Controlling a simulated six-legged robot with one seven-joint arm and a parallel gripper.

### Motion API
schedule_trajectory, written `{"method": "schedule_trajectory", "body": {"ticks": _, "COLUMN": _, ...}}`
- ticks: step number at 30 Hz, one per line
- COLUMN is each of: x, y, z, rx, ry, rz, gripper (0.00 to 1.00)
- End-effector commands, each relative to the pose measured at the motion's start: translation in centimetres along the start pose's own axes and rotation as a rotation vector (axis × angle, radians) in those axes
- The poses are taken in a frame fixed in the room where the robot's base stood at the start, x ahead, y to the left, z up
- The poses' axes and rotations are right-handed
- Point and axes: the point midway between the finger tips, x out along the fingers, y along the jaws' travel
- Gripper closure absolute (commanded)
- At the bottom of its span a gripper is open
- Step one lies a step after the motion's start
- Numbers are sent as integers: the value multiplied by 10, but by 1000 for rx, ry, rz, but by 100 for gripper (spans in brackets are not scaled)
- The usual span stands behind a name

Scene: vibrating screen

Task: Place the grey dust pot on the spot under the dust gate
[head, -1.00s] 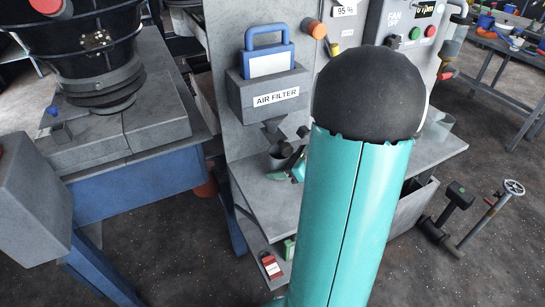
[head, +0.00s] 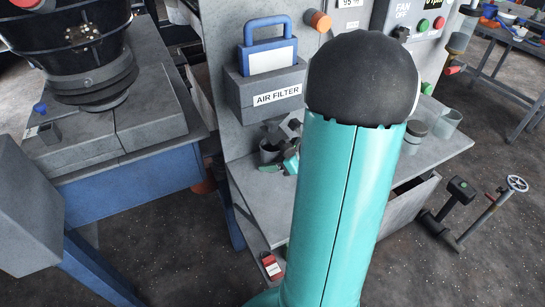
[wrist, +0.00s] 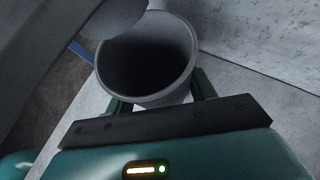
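The grey dust pot (head: 268,154) is upright and right under the small dark dust gate (head: 273,131) below the air filter box (head: 268,94). My gripper (head: 288,164) reaches it from the right, partly hidden by my arm. In the wrist view the pot (wrist: 150,62) shows its open, dark mouth between my two fingers, and my gripper (wrist: 160,97) is shut on it. A grey part above overlaps the far rim of the pot. The spot under the gate is hidden, and I cannot tell whether the pot's base touches the shelf.
The grey shelf (head: 257,207) carries a grey pot (head: 415,131) and a clear container (head: 447,123) at right. The grey back panel stands close behind the gate. A blue-framed machine (head: 130,185) stands at left.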

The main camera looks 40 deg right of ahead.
Motion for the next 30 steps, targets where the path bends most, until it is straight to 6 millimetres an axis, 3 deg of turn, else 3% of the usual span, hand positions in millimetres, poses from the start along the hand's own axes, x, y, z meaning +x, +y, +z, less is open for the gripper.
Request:
{"method": "schedule_trajectory", "body": {"ticks": 1, "x": 0, "y": 0, "z": 0, "rx": 0, "ry": 0, "rz": 0, "gripper": 36}}
{"method": "schedule_trajectory", "body": {"ticks": 3, "x": 0, "y": 0, "z": 0, "rx": 0, "ry": 0, "rz": 0, "gripper": 24}}
{"method": "schedule_trajectory", "body": {"ticks": 12, "x": 0, "y": -1, "z": 2, "rx": -1, "ry": 0, "rz": 0, "gripper": 24}}
{"method": "schedule_trajectory", "body": {"ticks": 16, "x": -9, "y": -2, "z": 4, "rx": -3, "ry": -1, "rz": -3, "gripper": 24}}
{"method": "schedule_trajectory", "body": {"ticks": 30, "x": -101, "y": -3, "z": 4, "rx": -3, "ry": -1, "rz": -4, "gripper": 24}}
